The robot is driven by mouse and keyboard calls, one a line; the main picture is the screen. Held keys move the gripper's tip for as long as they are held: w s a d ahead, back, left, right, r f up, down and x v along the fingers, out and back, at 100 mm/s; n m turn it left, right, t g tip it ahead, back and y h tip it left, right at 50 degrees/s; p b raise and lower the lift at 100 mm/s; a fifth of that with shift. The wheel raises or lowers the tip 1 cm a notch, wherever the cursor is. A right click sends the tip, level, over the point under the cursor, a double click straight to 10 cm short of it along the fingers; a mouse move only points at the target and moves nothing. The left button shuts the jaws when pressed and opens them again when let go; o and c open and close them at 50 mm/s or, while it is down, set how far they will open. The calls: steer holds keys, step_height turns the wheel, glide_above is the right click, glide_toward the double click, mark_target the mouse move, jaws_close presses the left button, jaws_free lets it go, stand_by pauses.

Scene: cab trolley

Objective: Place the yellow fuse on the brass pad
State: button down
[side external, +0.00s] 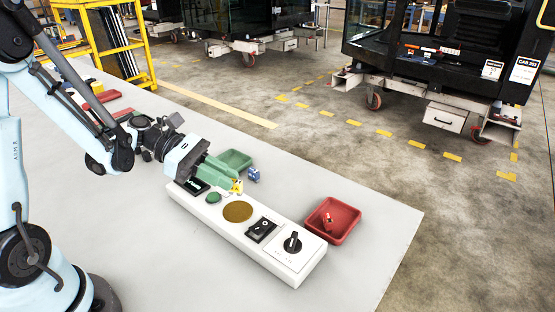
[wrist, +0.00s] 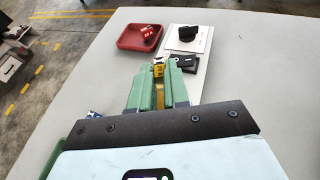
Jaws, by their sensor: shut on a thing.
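The yellow fuse (side external: 237,186) is held at the tips of my green gripper fingers (side external: 231,182). In the wrist view the yellow fuse (wrist: 158,70) sits between the fingertips (wrist: 160,73), and my gripper is shut on it. The round brass pad (side external: 238,212) lies flat on the white panel (side external: 230,228), between a green button (side external: 213,197) and a black rocker switch (side external: 262,230). In the side view the fuse appears beyond the pad, towards the panel's far edge, and apart from it. Its exact height above the panel cannot be told.
A red tray (side external: 347,236) holds a red fuse (side external: 327,220). A black knob (side external: 292,242) stands up at the panel's near end. A green tray (side external: 238,157) and a blue fuse (side external: 254,174) lie beyond my gripper. The grey table (side external: 170,255) is clear in front of the panel.

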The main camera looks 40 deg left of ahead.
steer(key=shift+f, duration=1.75)
steer(key=c, duration=1.1)
jaws_free()
